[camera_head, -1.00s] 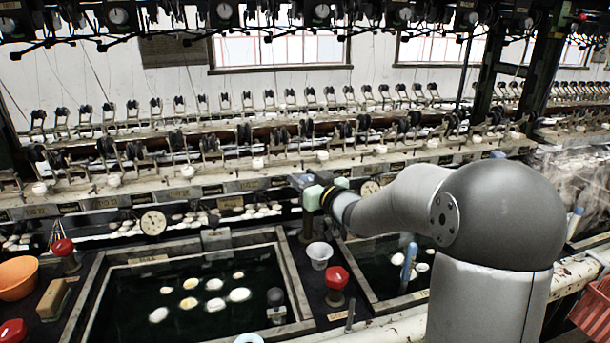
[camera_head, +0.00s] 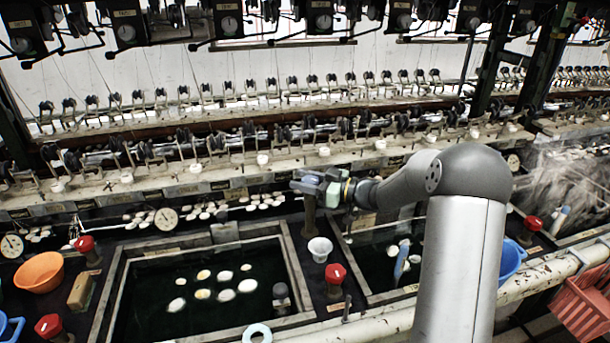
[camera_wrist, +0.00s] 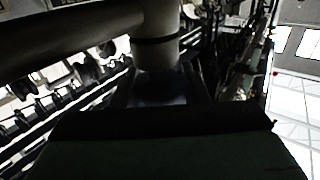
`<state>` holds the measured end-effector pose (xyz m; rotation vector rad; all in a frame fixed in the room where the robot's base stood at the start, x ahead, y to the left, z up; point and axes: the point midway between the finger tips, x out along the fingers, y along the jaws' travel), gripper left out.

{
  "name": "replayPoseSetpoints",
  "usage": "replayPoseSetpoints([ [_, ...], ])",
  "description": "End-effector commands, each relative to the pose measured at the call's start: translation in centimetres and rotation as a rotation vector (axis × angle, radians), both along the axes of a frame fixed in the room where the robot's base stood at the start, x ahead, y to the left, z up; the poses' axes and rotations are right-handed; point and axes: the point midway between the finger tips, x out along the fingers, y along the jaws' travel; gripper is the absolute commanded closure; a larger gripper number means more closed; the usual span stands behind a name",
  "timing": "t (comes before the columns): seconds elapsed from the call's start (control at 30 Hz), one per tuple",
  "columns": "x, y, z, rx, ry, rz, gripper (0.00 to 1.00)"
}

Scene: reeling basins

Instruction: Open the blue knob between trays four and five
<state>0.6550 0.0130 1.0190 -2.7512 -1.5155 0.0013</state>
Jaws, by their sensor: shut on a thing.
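My gripper (camera_head: 318,187) is at the far side of the divider between two basins, shut around the blue knob (camera_head: 308,185) at the top of a brown upright post (camera_head: 309,215). Its fingers partly cover the knob. In the wrist view, the dark gripper body fills the bottom, and a blue-grey surface (camera_wrist: 165,88), apparently the knob, shows between the fingers below a pale cylinder. That view is dark, and the knob's turn angle cannot be told.
A basin (camera_head: 116,300) with white cocoons lies left, another right, partly behind my arm. A white cup (camera_head: 320,249) and red knob (camera_head: 335,273) stand on the divider. Reeling gear (camera_head: 215,160) runs behind. An orange bowl (camera_head: 39,273) sits left; a red basket (camera_head: 583,297) stands right.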

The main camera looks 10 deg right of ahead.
Motion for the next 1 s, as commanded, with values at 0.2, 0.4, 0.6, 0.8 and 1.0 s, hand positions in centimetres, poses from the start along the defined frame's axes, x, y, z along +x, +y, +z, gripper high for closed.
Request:
replayPoseSetpoints([
  [0.2, -0.04, 0.00, -0.06, 0.000, 0.001, 0.022, 0.82],
  [0.4, -0.04, 0.00, -0.08, -0.001, 0.001, 0.023, 0.82],
  [0.6, -0.03, 0.01, -0.07, 0.000, 0.000, 0.022, 0.38],
  [0.8, -0.02, 0.01, -0.03, 0.000, 0.000, 0.022, 0.38],
  [1.0, -0.43, -0.74, -0.08, -0.001, -0.001, 0.021, 0.38],
])
